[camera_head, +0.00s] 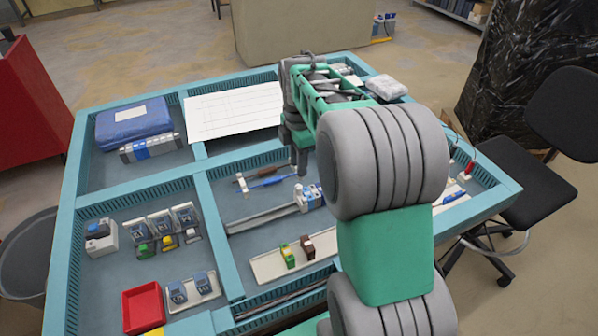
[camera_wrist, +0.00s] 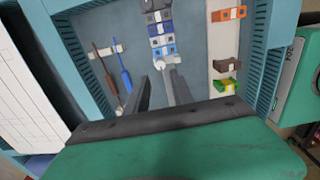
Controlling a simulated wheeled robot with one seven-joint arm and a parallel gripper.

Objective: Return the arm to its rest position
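My gripper (camera_head: 300,168) hangs over the middle of the blue-framed workbench, at the end of my green and grey arm, which reaches out from the lower right. In the wrist view my two fingers (camera_wrist: 161,82) stand apart with a gap between them and nothing held. Beyond the fingertips, a rail carries a row of grey and blue modules (camera_wrist: 160,28). The same modules show in the head view (camera_head: 308,196), below my gripper. My arm hides part of the bench's right side.
The workbench (camera_head: 70,215) has raised edges and dividers. A blue-handled screwdriver (camera_head: 272,182), a white sheet (camera_head: 235,107), a blue case (camera_head: 132,124) and a red tray (camera_head: 143,308) lie on it. Green and brown blocks (camera_head: 288,256) sit on a pale strip. A black chair (camera_head: 530,180) stands right.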

